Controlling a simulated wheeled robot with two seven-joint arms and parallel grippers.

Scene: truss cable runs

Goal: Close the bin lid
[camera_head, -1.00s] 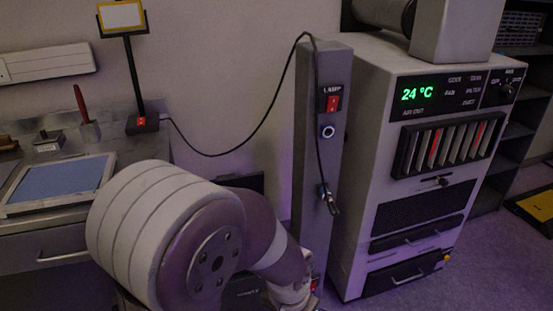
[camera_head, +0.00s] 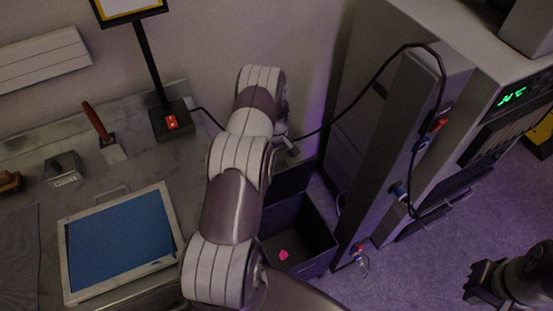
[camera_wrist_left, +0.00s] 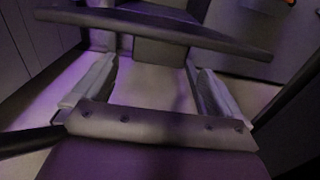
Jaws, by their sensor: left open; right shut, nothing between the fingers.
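The dark bin (camera_head: 318,232) stands open on the floor between the bench and the grey post, with a pink scrap inside. Its dark lid (camera_head: 291,178) appears raised at the back, partly hidden by my left arm. My left gripper (camera_head: 287,146) is above the lid at the back of the bin; its fingers are small here, and contact cannot be told. In the left wrist view my left gripper (camera_wrist_left: 152,78) is open, with a dark bar across the view beyond its fingers. My right gripper (camera_head: 482,295) is shut and empty at the lower right, far from the bin.
The bench with a blue-filled tray (camera_head: 122,241) is left of the bin. The grey post (camera_head: 392,160) with a looping black cable (camera_head: 352,112) stands close on the right, beside the cabinet.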

